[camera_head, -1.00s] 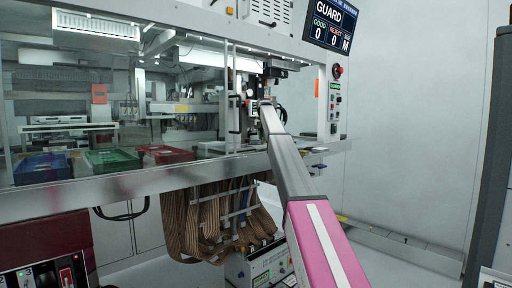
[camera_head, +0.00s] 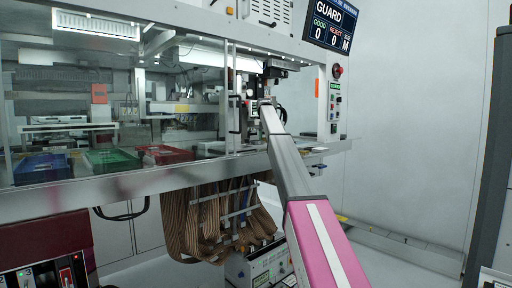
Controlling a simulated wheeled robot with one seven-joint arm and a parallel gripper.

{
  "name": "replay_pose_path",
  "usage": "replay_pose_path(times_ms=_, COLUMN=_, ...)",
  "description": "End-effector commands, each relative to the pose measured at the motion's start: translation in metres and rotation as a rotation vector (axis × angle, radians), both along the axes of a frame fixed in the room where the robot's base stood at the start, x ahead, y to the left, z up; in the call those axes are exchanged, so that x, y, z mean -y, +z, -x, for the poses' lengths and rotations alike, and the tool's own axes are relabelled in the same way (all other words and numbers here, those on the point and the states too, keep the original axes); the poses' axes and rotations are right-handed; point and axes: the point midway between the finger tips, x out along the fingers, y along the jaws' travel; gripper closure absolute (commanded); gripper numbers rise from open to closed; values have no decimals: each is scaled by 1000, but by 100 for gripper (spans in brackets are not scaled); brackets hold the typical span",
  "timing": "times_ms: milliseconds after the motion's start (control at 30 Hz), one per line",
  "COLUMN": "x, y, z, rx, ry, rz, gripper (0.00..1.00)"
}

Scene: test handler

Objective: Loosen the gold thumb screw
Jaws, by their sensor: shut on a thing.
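My arm reaches from the lower right into the open right bay of the test handler (camera_head: 210,178). My gripper (camera_head: 252,106) is at its far end, among the dark and metal parts of the test head. It is small in the head view and partly covered by my wrist. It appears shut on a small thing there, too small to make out. I cannot pick out the gold thumb screw; its colour does not show at this distance.
Clear guard panels close the left bays, with a blue tray (camera_head: 42,167), a green tray (camera_head: 112,159) and a red tray (camera_head: 165,154) behind them. A display (camera_head: 332,25) reads GUARD. Ribbon cables (camera_head: 205,220) hang below the deck. A grey post (camera_head: 490,150) stands at the right.

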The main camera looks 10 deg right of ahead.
Motion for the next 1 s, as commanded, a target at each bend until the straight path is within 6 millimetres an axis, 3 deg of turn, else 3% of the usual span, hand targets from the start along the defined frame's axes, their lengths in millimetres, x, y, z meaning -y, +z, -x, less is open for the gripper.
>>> replay_pose_path(times_ms=67, x=0, y=0, z=0, rx=0, ry=-1, rz=0, gripper=89)
replay_pose_path(times_ms=100, x=0, y=0, z=0, rx=0, ry=-2, rz=0, gripper=72)
replay_pose_path(times_ms=133, x=0, y=0, z=0, rx=0, ry=-2, rz=0, gripper=65)
replay_pose_path(times_ms=533, x=0, y=4, z=0, rx=0, ry=-4, rz=0, gripper=65)
replay_pose_path(times_ms=1000, x=0, y=35, z=-1, rx=1, ry=-4, rz=0, gripper=65)
